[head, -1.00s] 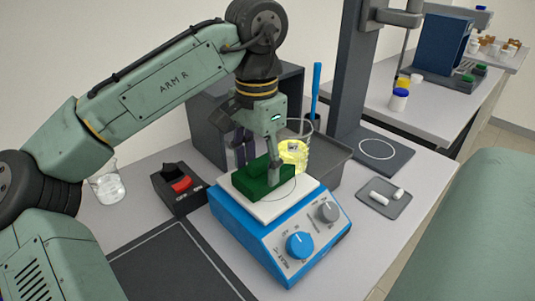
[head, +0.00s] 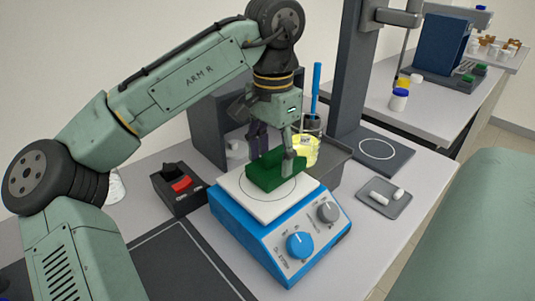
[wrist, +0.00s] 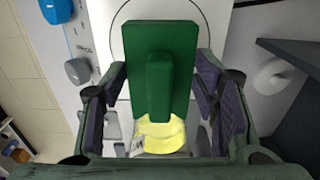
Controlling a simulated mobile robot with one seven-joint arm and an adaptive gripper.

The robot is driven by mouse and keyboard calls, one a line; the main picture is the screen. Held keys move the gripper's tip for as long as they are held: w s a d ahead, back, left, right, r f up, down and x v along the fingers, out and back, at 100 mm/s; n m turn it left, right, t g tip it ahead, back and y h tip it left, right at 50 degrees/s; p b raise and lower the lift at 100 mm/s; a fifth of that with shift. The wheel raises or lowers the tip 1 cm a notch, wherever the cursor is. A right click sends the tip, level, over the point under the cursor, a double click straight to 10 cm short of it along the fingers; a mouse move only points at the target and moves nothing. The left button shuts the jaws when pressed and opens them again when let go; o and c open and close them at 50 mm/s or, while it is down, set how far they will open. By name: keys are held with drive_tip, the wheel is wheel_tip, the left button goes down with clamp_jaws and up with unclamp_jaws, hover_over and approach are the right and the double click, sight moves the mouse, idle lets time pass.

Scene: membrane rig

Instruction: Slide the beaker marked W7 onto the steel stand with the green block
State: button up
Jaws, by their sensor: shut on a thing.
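My gripper (head: 273,162) is shut on the green block (head: 276,177), low over the white top plate of the blue hotplate (head: 250,200). In the wrist view the block (wrist: 160,38) lies between my two fingers (wrist: 160,88), with a raised grip along its middle. A glass beaker with yellow liquid (head: 306,153) stands just beyond the block, partly hidden by it and a finger.
A black box with a red switch (head: 180,185) stands left of the hotplate. A dark cabinet (head: 205,135) and a column with a flat base (head: 385,155) stand behind. A small tray (head: 384,197) with white pieces lies right. A glass (head: 115,187) is mostly hidden by my arm.

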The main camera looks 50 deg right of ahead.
drive_tip(key=shift+d, duration=0.7)
drive_tip(key=shift+d, duration=0.15)
drive_tip(key=shift+s+d, duration=0.15)
drive_tip(key=shift+d, duration=1.4)
drive_tip(key=shift+a, duration=1.8)
drive_tip(key=shift+r, duration=0.1)
wheel_tip(320, 180, up, 11)
